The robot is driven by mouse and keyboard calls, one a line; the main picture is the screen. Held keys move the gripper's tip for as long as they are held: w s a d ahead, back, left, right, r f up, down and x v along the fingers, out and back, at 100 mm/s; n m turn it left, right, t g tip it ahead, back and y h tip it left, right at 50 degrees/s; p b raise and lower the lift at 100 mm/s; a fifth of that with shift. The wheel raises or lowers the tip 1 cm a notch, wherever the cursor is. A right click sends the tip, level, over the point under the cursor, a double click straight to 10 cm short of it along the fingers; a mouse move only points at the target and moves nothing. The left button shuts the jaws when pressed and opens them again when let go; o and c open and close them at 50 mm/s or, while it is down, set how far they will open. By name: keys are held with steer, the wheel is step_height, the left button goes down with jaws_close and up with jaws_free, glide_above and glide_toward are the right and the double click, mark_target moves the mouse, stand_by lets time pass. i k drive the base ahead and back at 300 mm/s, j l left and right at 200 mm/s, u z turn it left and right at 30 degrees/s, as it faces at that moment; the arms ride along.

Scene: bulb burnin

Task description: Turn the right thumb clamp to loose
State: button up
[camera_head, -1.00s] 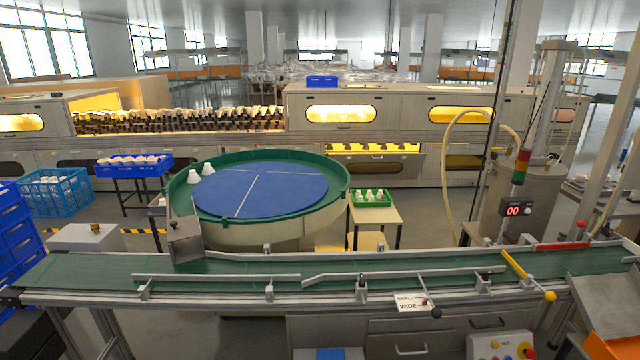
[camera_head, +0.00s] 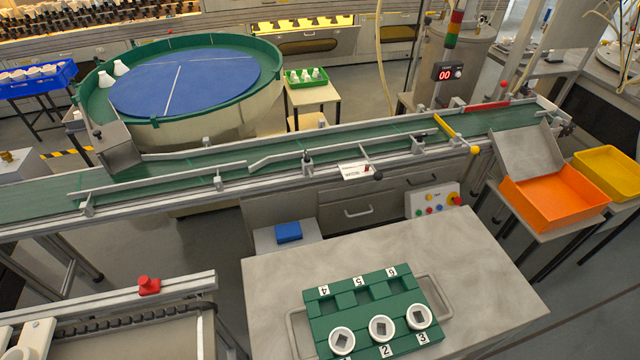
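The green conveyor (camera_head: 30,203) runs across the view with metal guide rails on its near side. Several small clamp posts hold these rails: one post (camera_head: 218,181) is left of the middle, one with a dark top (camera_head: 307,163) is near the middle, and one (camera_head: 417,146) is further right. Which of them is the right thumb clamp, and whether it is tight or loose, is too small to tell. A white label plate (camera_head: 353,173) with a small red pointer and a dark knob (camera_head: 377,174) sits on the conveyor's front edge. My gripper is not in view.
A grey table (camera_head: 470,270) in front carries a green numbered block (camera_head: 350,285) with white round pieces. An orange bin (camera_head: 555,195) stands at right. A button box (camera_head: 432,202) is below the conveyor. A metal frame with a red button (camera_head: 149,285) fills the lower left.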

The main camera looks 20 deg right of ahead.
mark_target(419, 137)
steer(key=l+u, duration=0.15)
steer(key=l, duration=0.4)
steer(key=l+u, duration=0.15)
steer(key=l, duration=0.4)
steer(key=k+l+u, duration=0.15)
steer(key=l, duration=0.35)
steer(key=l+u, duration=0.1)
steer(key=l, duration=0.45)
steer(key=k+l+u, duration=0.15)
steer(key=l, duration=0.35)
steer(key=k+l+u, duration=0.15)
steer(key=l, duration=0.4)
steer(key=k+l+u, duration=0.15)
steer(key=l, duration=0.35)
steer(key=k+l+u, duration=0.15)
steer(key=l, duration=0.3)
steer(key=i, duration=0.5)
